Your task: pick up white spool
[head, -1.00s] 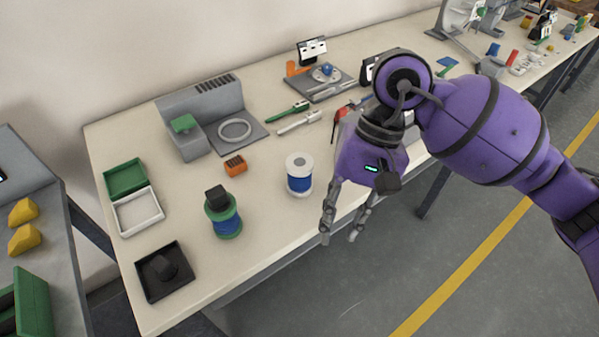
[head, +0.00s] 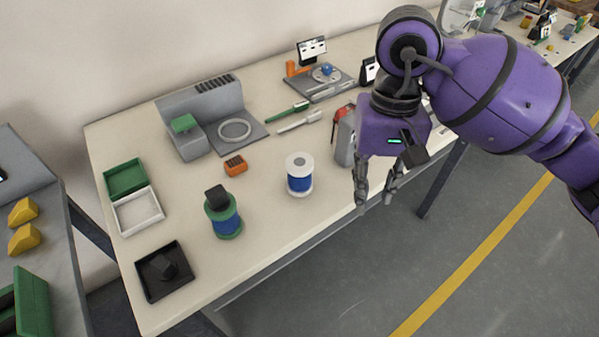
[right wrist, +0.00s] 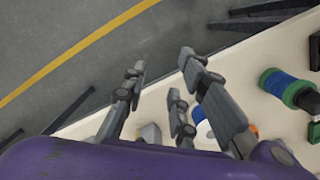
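The white spool (head: 299,162), wound with blue, stands upright on the workbench in the head view. In the right wrist view its blue winding (right wrist: 198,115) shows only partly behind a finger. My right gripper (head: 375,202) is to the right of the spool, apart from it, near the bench's front edge. Its fingers point down, are spread and hold nothing; they also show open in the right wrist view (right wrist: 162,64). My left gripper is not in view.
A green spool (head: 224,215) with blue winding and a black block on top stands left of the white spool. An orange block (head: 235,166) lies behind it. A black tray (head: 165,272) sits at the near left. Bench (head: 275,228) is clear in front of the white spool.

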